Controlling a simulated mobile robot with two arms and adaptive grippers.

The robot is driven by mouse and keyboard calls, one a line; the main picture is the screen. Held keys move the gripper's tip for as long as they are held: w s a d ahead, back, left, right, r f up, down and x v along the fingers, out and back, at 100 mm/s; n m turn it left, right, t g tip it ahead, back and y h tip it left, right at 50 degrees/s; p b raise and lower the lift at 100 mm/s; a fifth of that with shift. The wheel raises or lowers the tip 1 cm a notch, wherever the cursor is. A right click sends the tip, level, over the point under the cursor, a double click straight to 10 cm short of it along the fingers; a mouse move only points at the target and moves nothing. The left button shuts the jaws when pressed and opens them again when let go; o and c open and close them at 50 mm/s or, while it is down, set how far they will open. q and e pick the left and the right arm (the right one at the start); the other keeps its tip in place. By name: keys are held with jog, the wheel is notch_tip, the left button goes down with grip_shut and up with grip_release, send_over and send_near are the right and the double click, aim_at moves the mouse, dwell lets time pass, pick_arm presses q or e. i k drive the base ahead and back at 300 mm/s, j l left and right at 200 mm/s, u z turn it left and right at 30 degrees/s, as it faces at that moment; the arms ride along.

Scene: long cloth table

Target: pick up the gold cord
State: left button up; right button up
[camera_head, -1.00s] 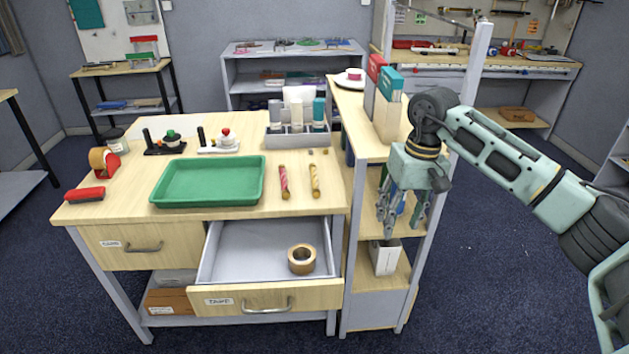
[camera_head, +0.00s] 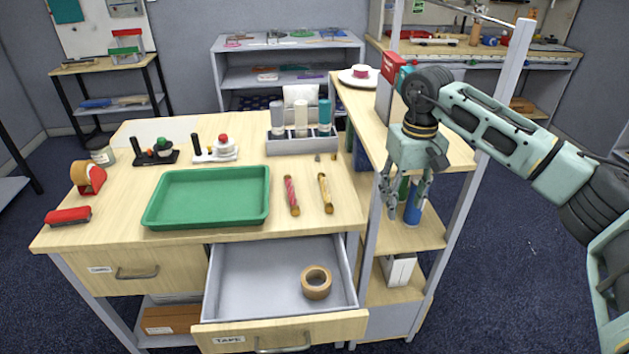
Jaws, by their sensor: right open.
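The gold cord (camera_head: 325,193) is a short yellow-gold bundle lying lengthwise on the light wooden table (camera_head: 345,215), right of the green tray. A similar red cord (camera_head: 291,195) lies just to its left, apart from it. My right gripper (camera_head: 408,200) hangs pointing down in front of the shelf unit, to the right of the gold cord and clear of it. Its fingers are open, and I see nothing held between them. My left gripper is out of view.
The green tray (camera_head: 207,197) sits left of the cords. An open drawer (camera_head: 270,275) with a tape roll (camera_head: 316,282) juts out below the table front. A grey holder (camera_head: 301,142) with bottles stands behind the cords. The shelf unit (camera_head: 415,237) stands right of the table.

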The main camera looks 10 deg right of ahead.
aim_at(328, 206)
jog(key=i+j, duration=0.25)
jog(key=i, duration=0.25)
jog(key=i+j, duration=0.25)
jog(key=i, duration=0.2)
